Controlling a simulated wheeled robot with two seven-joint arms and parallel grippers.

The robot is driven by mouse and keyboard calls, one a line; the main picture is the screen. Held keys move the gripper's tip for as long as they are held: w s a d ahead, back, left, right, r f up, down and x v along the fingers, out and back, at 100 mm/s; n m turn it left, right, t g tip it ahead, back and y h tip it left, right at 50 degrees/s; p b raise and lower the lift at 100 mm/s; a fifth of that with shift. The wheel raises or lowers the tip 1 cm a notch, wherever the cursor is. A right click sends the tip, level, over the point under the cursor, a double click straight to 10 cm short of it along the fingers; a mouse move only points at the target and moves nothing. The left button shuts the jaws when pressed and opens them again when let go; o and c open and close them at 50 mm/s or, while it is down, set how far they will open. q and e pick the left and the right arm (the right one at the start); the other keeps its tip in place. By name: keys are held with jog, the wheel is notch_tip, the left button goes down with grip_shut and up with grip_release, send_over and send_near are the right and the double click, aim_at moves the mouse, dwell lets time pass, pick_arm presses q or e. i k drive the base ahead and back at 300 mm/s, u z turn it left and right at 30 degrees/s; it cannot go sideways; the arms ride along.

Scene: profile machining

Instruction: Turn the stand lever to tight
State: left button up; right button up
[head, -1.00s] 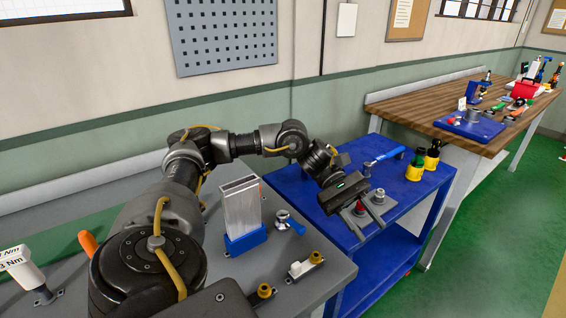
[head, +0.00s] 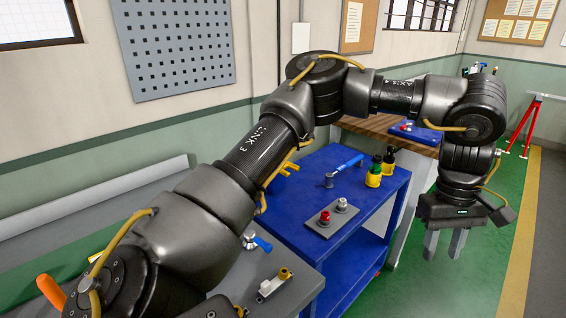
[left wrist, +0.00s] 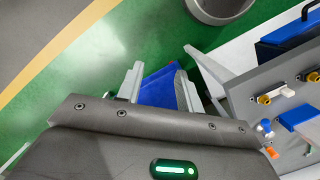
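Two blue-handled parts show in the head view, and I cannot tell which is the stand lever. One is a blue handle (head: 348,165) on a short dark post on the blue cart, pointing up and right. The other is a small blue lever (head: 263,244) with a silver knob on the grey bench, partly behind my arm. No tight marking is readable. My left gripper (head: 444,243) points down over the green floor, right of the cart and away from both. Its fingers are apart and empty, also in the left wrist view (left wrist: 160,90). My right gripper is not in view.
The blue cart (head: 345,230) carries a grey plate (head: 332,221) with a red and a silver knob, and yellow-black bottles (head: 374,172). A wooden bench (head: 372,127) stands behind. My left arm spans the grey bench and cart. The green floor (head: 480,285) is clear.

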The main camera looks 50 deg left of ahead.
aim_at(250, 242)
jog(key=z, duration=0.05)
jog(key=k, duration=0.5)
jog(key=z, duration=0.45)
jog(key=i, duration=0.7)
jog(key=u, duration=2.05)
